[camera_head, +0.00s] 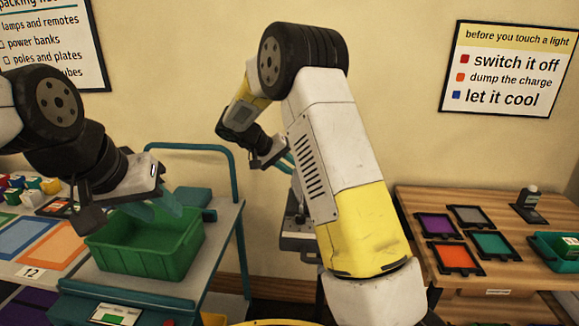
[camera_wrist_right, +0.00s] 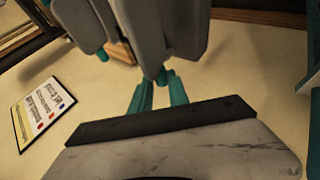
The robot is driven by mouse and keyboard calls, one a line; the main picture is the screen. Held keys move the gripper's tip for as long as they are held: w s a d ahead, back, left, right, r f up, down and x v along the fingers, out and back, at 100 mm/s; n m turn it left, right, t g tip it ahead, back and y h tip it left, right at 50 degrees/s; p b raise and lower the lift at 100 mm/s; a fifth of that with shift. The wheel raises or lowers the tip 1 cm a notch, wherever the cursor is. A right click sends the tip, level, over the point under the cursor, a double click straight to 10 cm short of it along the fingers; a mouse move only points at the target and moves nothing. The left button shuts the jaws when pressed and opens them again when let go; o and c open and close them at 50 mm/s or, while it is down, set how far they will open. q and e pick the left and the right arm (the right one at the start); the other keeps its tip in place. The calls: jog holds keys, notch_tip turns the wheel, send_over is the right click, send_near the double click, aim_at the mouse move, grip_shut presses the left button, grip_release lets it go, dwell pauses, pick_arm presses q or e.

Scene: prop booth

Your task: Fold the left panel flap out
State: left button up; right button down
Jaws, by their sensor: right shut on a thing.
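My right gripper (camera_wrist_right: 160,80) has its teal fingers closed together at the tips on a thin grey piece (camera_wrist_right: 152,55), which looks like a panel flap. Other grey plates (camera_wrist_right: 88,22) show above and to the left of it. In the head view my right gripper (camera_head: 283,162) is near the back wall, partly hidden by my arm. A grey device (camera_head: 297,222) below it is mostly hidden, so I cannot tell how the flaps stand. My left gripper (camera_head: 155,208) hangs over a green crate (camera_head: 140,262), its teal fingers apart and empty.
The green crate stands on a teal-framed trolley (camera_head: 232,215). The left table holds coloured mats (camera_head: 52,248) and small blocks. The right wooden table (camera_head: 440,205) holds coloured squares (camera_head: 491,244), a small dark stand (camera_head: 530,205) and a teal tray (camera_head: 548,250).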

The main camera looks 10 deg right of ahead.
jog(key=shift+w+a+f+n+g+h, duration=0.15)
jog(key=shift+a+f+n+h, duration=0.55)
jog(key=shift+h, duration=1)
jog(key=shift+w+a+f+n+g+h, duration=0.1)
jog(key=shift+a+f+n+h, duration=0.25)
jog(key=shift+f+h, duration=1)
jog(key=shift+w+a+f+n+g+h, duration=0.15)
jog(key=shift+a+f+n+h, duration=0.35)
jog(key=shift+h, duration=1.55)
jog(key=shift+d, duration=0.1)
jog(key=shift+r, duration=0.1)
jog(key=c, duration=1.3)
grip_release()
jog(key=shift+c, duration=0.2)
jog(key=shift+t, duration=0.3)
